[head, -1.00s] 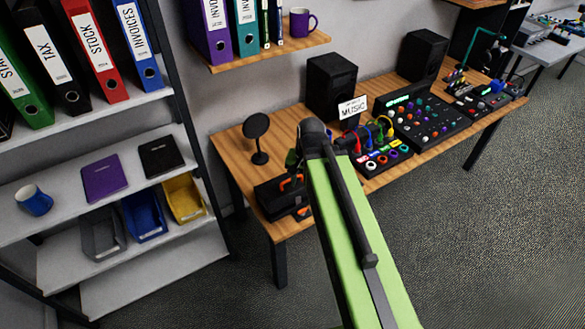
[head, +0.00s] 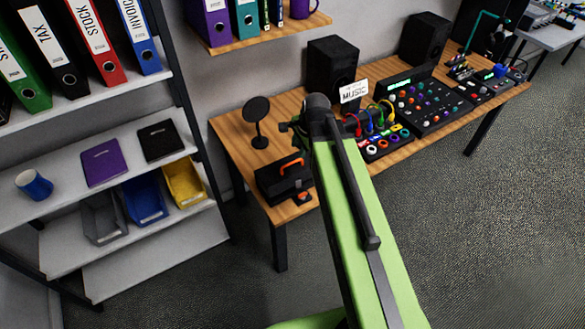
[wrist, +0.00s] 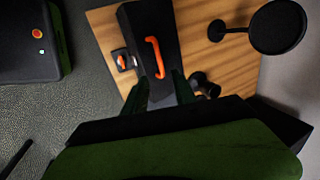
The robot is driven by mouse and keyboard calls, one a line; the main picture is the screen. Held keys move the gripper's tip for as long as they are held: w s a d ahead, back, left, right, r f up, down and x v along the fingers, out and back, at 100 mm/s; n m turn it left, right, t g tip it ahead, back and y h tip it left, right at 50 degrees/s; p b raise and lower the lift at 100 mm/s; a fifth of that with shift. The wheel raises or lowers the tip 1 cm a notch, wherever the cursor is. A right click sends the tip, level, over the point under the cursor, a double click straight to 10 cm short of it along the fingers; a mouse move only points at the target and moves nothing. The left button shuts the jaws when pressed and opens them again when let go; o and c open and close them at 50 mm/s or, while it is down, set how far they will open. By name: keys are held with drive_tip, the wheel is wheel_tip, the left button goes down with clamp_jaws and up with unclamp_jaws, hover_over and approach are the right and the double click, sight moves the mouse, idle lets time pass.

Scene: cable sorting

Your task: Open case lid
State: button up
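A black case (head: 283,181) with an orange handle (head: 291,166) on its lid sits at the left end of the wooden desk. Its lid looks shut. In the wrist view the case (wrist: 138,28) is ahead of my gripper, with the orange handle (wrist: 156,57) upright in the picture. A small black piece with an orange part (wrist: 122,59) is at the case's front side. My gripper (wrist: 158,82) has its two dark fingers apart, with nothing seen between them. The fingertips appear near the handle's lower end in the picture; contact cannot be told. In the head view my arm hides most of the gripper.
A round black disc on a stand (head: 257,115) is behind the case. A speaker (head: 332,72), a MUSIC sign (head: 353,91) and a mixer with coloured cables (head: 382,140) are to the right. A shelf unit (head: 150,257) stands left of the desk (head: 225,130).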

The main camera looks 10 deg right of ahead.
sight(293, 162)
drive_tip(key=b+x, duration=0.7)
drive_tip(key=x, duration=0.3)
drive_tip(key=shift+b, duration=0.35)
drive_tip(key=shift+r, duration=0.2)
clamp_jaws()
idle(0.4)
